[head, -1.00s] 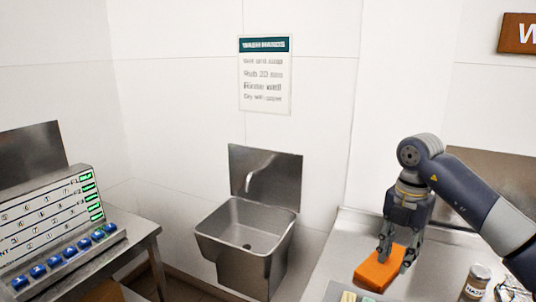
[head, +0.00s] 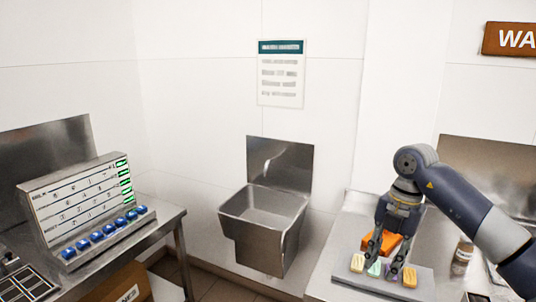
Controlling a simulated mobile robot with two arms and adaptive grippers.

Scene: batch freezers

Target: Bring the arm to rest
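My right arm comes in from the right, and its gripper (head: 384,264) points down over the counter. Its fingers look spread apart, with nothing clearly held between them. An orange block (head: 392,243) shows behind the fingers and is partly covered by them. The fingertips are close to a row of small coloured pieces: yellow (head: 357,263), green (head: 375,269) and another yellow (head: 410,277). Whether the fingertips touch any piece I cannot tell. My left gripper is not in view.
A grey tray (head: 420,290) bears the pieces on the steel counter (head: 345,225). A brown jar (head: 462,255) stands right of the gripper. A steel sink (head: 265,225) is mid-picture. A panel with blue buttons (head: 80,205) stands on the left table, above a cardboard box (head: 115,285).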

